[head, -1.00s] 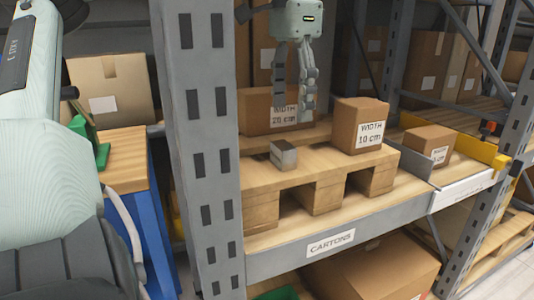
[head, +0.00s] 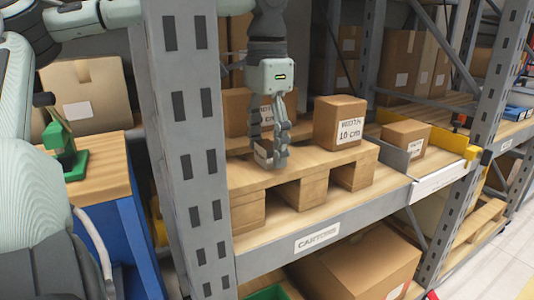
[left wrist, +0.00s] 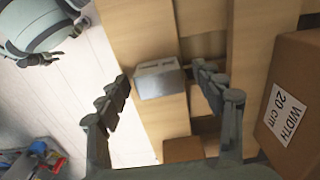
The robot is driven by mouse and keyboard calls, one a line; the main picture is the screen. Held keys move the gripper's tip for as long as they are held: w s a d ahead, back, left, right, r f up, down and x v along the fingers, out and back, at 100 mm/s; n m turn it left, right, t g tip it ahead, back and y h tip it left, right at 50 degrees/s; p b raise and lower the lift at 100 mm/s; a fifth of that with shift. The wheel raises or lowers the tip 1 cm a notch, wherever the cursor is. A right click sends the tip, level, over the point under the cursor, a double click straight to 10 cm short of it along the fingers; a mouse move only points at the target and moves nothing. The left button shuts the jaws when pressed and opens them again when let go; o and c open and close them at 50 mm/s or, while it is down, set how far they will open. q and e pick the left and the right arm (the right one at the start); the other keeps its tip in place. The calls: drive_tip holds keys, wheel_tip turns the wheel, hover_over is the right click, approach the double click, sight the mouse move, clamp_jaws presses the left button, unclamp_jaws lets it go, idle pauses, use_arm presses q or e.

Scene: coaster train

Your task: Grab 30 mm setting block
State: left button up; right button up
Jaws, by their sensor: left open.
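The setting block (left wrist: 158,80) is a small grey block with a lighter, marked face, near the edge of a wooden pallet (head: 300,171). In the left wrist view it lies between my open left fingers, ahead of their tips and nearer the middle. In the head view my left gripper (head: 270,160) points down over the block (head: 262,154), and its fingers hide most of it. I cannot tell if a finger touches it. My right gripper is not clearly in view.
A "WIDTH 10 cm" carton (head: 340,122) stands right of the gripper on the pallet. A "WIDTH 20 cm" carton (left wrist: 287,105) is close by the fingers. A grey rack upright (head: 187,150) stands left. A smaller carton (head: 405,137) sits further right.

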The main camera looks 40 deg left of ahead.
use_arm(q)
clamp_jaws()
drive_tip(key=shift+r, duration=0.1)
idle(0.4)
drive_tip(key=shift+r, duration=0.1)
